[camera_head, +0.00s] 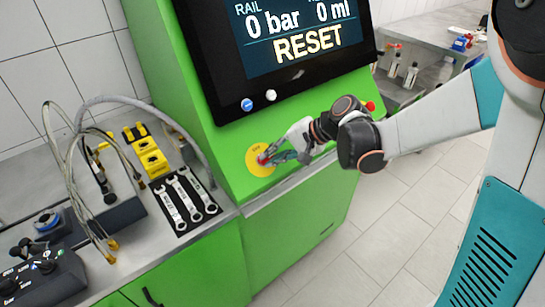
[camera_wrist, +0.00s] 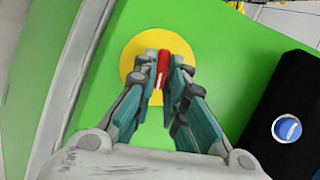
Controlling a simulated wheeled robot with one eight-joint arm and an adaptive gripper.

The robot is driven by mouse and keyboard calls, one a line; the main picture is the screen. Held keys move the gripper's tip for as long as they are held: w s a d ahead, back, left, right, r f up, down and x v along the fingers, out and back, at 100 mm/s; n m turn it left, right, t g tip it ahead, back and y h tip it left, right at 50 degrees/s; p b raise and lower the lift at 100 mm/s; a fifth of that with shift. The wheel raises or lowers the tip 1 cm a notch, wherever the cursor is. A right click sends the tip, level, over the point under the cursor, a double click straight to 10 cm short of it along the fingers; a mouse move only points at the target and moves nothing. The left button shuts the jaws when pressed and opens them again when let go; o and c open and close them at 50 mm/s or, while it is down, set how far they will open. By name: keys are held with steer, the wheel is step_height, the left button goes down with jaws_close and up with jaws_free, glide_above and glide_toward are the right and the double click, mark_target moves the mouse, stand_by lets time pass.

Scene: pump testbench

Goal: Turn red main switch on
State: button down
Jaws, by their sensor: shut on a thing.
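The red main switch (camera_head: 264,158) sits on a round yellow plate (camera_head: 256,170) on the sloped green front of the testbench. In the wrist view the red switch handle (camera_wrist: 163,66) stands between the fingertips, in front of the yellow plate (camera_wrist: 137,58). My gripper (camera_head: 275,156) reaches the switch from the right. In the wrist view my gripper (camera_wrist: 163,70) is shut on the red switch, one finger on each side. The fingers hide part of the switch and plate.
A black monitor (camera_head: 285,50) showing "RESET" stands above the switch, with a blue button (camera_head: 247,104) and a white button (camera_head: 271,95) on its lower frame. A red knob (camera_head: 370,106) is to the right. Wrenches (camera_head: 185,200) and hoses (camera_head: 85,160) lie on the left bench.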

steer(key=shift+s+f+m+t+y+b, duration=0.15)
steer(key=shift+m+t+y+b, duration=0.25)
steer(key=shift+m, duration=0.7)
steer(key=shift+d, duration=0.1)
steer(key=c, duration=1.6)
jaws_free()
steer(key=shift+c, duration=0.2)
steer(key=v, duration=1.2)
